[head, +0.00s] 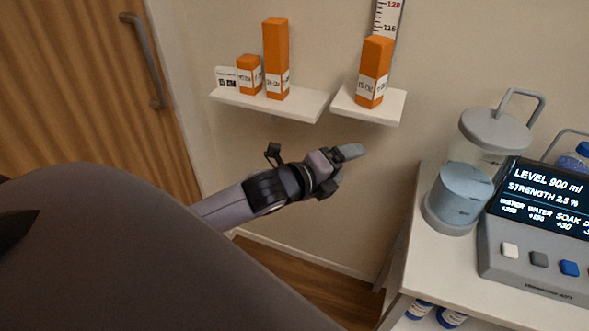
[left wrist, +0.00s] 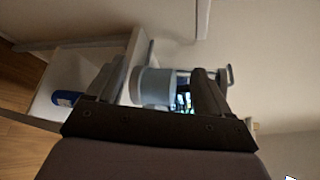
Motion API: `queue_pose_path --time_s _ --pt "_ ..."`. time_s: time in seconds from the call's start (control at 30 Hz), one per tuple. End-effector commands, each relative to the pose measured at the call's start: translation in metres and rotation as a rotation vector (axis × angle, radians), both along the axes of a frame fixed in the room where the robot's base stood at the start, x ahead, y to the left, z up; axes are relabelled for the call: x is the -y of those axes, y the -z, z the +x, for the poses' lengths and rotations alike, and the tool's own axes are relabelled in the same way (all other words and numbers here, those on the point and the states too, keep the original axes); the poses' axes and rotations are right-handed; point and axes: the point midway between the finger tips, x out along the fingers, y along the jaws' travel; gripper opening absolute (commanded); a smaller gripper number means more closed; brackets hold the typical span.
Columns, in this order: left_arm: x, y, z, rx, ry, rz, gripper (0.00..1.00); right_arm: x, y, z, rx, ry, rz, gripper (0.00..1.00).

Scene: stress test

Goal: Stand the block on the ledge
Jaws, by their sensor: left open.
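Three orange blocks with white labels stand upright on two white wall ledges in the head view. A short block (head: 247,74) and a tall block (head: 276,52) are on the left ledge (head: 305,106). A middle-sized block (head: 374,75) stands on the right ledge (head: 388,112), in front of a ruler strip. The frames do not show which block or ledge is meant. My left gripper (head: 348,158) is open, below the ledges and apart from every block. In the left wrist view no block shows between its dark fingers (left wrist: 157,88). My right gripper is not in view.
A white table (head: 430,265) at the right holds a clear jar with blue liquid (head: 463,190) and a grey console (head: 535,235) with a lit screen. A wooden door (head: 70,90) is at the left. A small printed card (head: 226,77) is beside the short block.

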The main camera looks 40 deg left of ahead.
Motion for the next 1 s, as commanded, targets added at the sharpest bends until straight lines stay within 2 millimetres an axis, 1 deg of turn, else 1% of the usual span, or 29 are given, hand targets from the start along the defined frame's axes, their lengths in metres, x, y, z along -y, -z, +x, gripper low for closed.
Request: queue_pose_path --time_s 0.03,0.1,0.17,0.2,0.27,0.3,0.37,0.4,0.5,0.6,0.7,0.8,1.0 --pt "0.007 0.028 -0.016 -0.074 -0.037 -0.153 0.81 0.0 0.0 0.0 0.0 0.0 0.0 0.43" --pt "0.015 0.058 -0.036 -0.164 -0.103 -0.362 0.81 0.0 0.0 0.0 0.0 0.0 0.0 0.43" --pt "0.021 0.084 -0.055 -0.242 -0.169 -0.539 0.81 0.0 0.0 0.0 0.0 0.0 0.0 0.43" --pt "0.024 0.1 -0.068 -0.29 -0.218 -0.656 0.81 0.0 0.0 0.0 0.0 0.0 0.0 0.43" --pt "0.029 0.123 -0.09 -0.363 -0.3 -0.826 0.81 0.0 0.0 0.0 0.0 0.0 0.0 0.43" --pt "0.032 0.137 -0.105 -0.406 -0.359 -0.938 0.81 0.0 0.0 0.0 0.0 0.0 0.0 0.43" --pt "0.036 0.157 -0.127 -0.465 -0.451 -1.095 0.81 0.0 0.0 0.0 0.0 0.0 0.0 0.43" --pt "0.039 0.168 -0.142 -0.499 -0.512 -1.19 0.81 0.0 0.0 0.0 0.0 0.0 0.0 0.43" --pt "0.043 0.19 -0.173 -0.558 -0.648 -1.387 0.81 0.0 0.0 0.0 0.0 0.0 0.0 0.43" --pt "0.045 0.204 -0.195 -0.59 -0.748 -1.52 0.81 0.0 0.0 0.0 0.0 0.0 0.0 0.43" --pt "0.046 0.21 -0.206 -0.603 -0.803 -1.591 0.81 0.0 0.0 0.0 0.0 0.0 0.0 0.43" --pt "0.046 0.212 -0.209 -0.605 -0.82 -1.613 0.81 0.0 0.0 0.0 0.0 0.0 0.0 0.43" --pt "0.046 0.212 -0.209 -0.606 -0.818 -1.613 0.81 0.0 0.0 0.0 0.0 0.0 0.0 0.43"
